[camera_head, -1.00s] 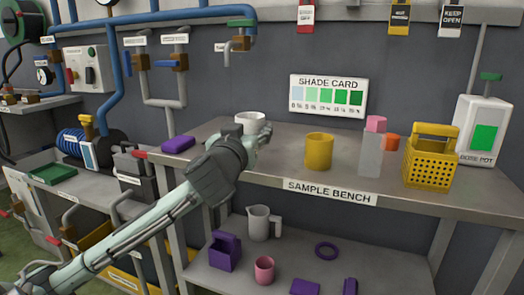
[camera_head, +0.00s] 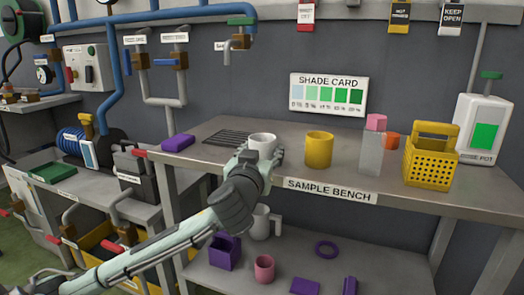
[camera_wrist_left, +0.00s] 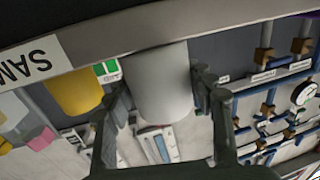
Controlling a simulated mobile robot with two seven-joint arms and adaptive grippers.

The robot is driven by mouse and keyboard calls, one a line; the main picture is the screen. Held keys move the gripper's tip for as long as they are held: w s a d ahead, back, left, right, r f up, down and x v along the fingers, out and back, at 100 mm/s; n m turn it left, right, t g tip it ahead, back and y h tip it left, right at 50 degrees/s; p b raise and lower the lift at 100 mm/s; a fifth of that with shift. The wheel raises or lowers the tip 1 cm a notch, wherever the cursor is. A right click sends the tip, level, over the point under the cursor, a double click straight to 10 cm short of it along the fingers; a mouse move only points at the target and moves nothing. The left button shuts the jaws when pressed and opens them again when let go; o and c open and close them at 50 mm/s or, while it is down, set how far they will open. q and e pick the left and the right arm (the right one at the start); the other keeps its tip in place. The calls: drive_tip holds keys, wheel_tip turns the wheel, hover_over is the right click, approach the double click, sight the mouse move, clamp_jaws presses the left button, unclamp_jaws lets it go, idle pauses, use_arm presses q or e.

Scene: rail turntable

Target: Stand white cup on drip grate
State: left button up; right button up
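The white cup (camera_head: 262,144) is upright at the front part of the sample bench, just right of the drip grate. My left gripper (camera_head: 259,157) is shut on it from the front. In the left wrist view the white cup (camera_wrist_left: 162,85) fills the space between the two fingers of my left gripper (camera_wrist_left: 162,92); that view is upside down. I cannot tell whether the cup's base touches the bench. The drip grate (camera_head: 226,137), a dark slatted panel, lies bare on the bench behind and left of the cup. My right gripper is not in view.
A yellow cup (camera_head: 318,150) stands close to the right of the white cup. Further right are a clear block with a pink top (camera_head: 375,124) and a yellow basket (camera_head: 431,160). A tap (camera_head: 236,43) hangs above.

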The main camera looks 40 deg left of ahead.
use_arm(q)
drive_tip(key=o, duration=0.4)
drive_tip(key=shift+o, duration=0.2)
